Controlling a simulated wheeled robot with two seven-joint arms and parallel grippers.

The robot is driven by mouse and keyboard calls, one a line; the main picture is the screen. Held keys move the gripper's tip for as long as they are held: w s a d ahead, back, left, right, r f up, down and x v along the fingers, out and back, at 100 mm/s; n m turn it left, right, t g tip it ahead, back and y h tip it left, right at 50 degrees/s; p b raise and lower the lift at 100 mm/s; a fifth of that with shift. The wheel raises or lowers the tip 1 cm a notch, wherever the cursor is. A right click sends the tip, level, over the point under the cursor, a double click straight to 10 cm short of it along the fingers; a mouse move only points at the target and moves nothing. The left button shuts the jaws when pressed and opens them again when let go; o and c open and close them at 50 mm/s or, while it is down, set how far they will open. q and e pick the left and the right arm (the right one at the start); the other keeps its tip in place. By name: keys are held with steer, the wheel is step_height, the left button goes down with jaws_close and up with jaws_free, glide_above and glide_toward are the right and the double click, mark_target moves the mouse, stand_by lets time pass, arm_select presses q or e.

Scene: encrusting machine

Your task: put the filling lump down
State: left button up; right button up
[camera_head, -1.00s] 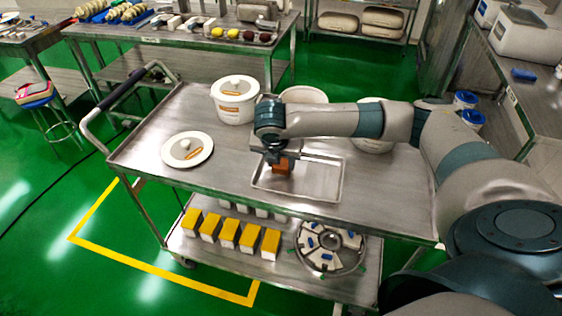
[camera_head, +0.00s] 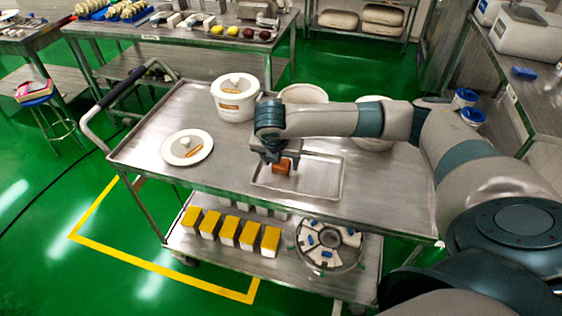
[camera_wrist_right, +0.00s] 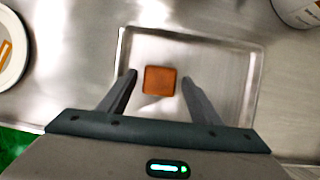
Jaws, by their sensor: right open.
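The filling lump (camera_head: 281,166) is a small orange-brown block. It is over the shallow metal tray (camera_head: 322,182) on the cart top, in the tray's left part. In the right wrist view the lump (camera_wrist_right: 160,80) shows between the fingertips with a gap on each side. My right gripper (camera_head: 278,161) is open above and around the lump; in the right wrist view its two fingers (camera_wrist_right: 159,88) stand apart. Whether the lump's underside touches the tray is hard to see. My left gripper is not in view.
The lower shelf holds several yellow-topped boxes (camera_head: 229,231) and a round part (camera_head: 328,243). Bare cart top lies left of the tray.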

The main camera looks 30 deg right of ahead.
steer(key=shift+a+r, duration=0.15)
steer(key=shift+r, duration=0.15)
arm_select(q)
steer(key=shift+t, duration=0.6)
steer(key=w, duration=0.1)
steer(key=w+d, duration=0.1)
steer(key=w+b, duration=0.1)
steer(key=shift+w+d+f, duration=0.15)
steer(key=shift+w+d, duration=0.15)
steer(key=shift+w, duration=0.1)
arm_select(e)
steer(key=v, duration=1.1)
steer(key=shift+r, duration=0.15)
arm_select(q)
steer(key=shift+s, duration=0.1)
arm_select(e)
steer(key=shift+s, duration=0.1)
